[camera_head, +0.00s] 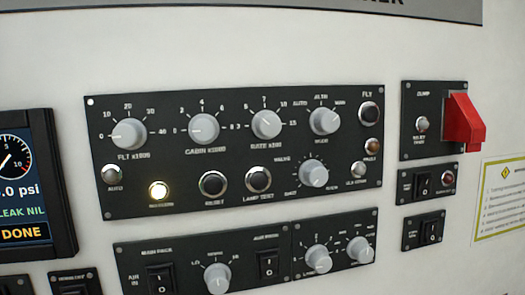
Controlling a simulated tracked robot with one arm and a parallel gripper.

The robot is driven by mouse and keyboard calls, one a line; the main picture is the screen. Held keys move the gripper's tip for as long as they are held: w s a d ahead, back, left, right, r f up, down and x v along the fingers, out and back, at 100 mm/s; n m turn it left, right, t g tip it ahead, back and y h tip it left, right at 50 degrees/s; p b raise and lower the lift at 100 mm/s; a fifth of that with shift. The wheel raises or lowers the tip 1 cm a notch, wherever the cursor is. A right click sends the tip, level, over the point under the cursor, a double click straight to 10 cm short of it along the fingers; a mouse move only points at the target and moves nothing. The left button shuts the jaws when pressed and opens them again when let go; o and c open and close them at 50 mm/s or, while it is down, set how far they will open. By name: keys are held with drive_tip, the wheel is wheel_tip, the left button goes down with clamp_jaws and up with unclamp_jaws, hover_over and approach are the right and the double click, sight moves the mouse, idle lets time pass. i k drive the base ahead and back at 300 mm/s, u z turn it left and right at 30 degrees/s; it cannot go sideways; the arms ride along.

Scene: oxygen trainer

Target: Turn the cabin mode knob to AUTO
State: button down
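The cabin mode knob (325,121) is a pale grey round knob at the upper right of the large black panel (235,205). The word MODE is under it, and AUTO, ALTN and a label that looks like MAN run left to right above it. Its pointer seems to face upper right, towards the MAN side, but it is small and blurred. My gripper is not in view, and nothing touches the knob.
Knobs for FLT (130,134), CABIN (204,127) and RATE (266,124) sit left of it. A valve knob (314,173) is below. A red guarded switch (463,121) sticks out at right. A screen (30,185) is at left.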

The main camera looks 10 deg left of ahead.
sight(323, 121)
drive_tip(key=z, duration=1.45)
drive_tip(key=k, duration=1.35)
drive_tip(key=u, duration=0.55)
drive_tip(key=i, duration=1)
drive_tip(key=z, duration=0.05)
